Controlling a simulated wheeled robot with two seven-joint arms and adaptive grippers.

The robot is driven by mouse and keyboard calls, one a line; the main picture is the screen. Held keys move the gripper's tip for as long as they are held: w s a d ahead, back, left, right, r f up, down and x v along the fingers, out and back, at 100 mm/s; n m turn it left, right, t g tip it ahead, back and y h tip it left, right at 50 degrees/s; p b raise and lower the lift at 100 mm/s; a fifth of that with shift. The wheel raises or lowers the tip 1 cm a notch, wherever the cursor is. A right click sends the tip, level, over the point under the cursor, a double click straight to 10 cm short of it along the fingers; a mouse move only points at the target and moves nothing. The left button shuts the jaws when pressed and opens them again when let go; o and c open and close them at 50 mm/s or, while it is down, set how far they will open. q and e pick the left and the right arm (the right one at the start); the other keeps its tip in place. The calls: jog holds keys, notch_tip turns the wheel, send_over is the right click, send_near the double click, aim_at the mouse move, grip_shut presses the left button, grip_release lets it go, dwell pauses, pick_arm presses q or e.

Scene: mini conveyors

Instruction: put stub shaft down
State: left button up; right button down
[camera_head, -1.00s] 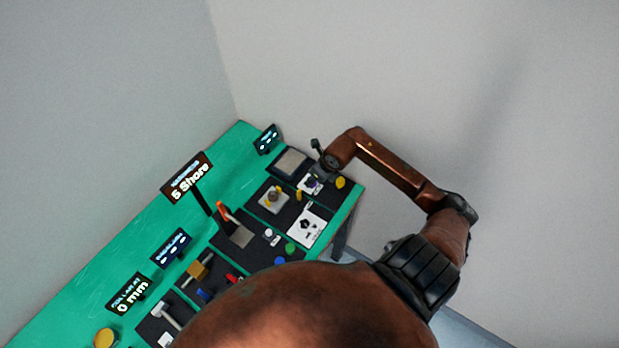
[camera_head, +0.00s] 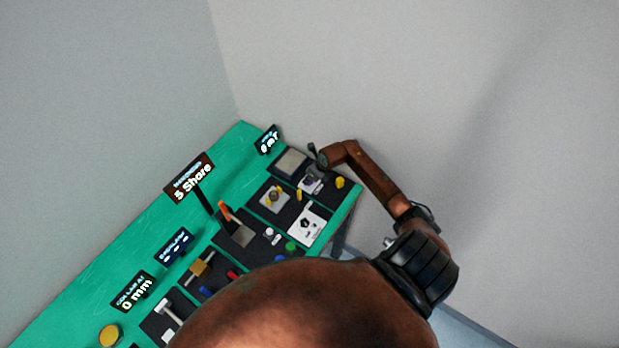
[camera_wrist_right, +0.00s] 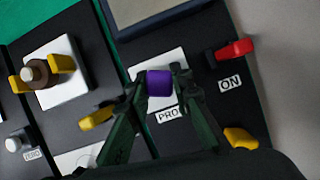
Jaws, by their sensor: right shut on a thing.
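My right gripper (camera_wrist_right: 161,84) is shut on a short purple cylinder, which I take as the stub shaft (camera_wrist_right: 159,83). In the right wrist view the shaft lies between the two dark green fingertips, in front of a white plate (camera_wrist_right: 172,60) marked "PRO". I cannot tell whether the shaft touches the plate. In the head view the right arm reaches to the far right end of the green table, and the wrist hides most of the gripper. My left gripper is not in view.
A red lever (camera_wrist_right: 236,50) by an "ON" label and a yellow piece (camera_wrist_right: 241,138) lie close on the right. A yellow-handled fixture (camera_wrist_right: 48,72) stands on the left. Several panels and signs fill the green table (camera_head: 215,158); a grey wall stands behind.

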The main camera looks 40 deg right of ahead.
jog(key=shift+f, duration=0.1)
jog(key=c, duration=1.7)
grip_release()
jog(key=shift+s+r, duration=0.1)
jog(key=shift+r, duration=0.25)
jog(key=b+v, duration=0.1)
jog(key=v, duration=1)
jog(key=shift+s+r, duration=0.15)
jog(key=shift+r, duration=0.05)
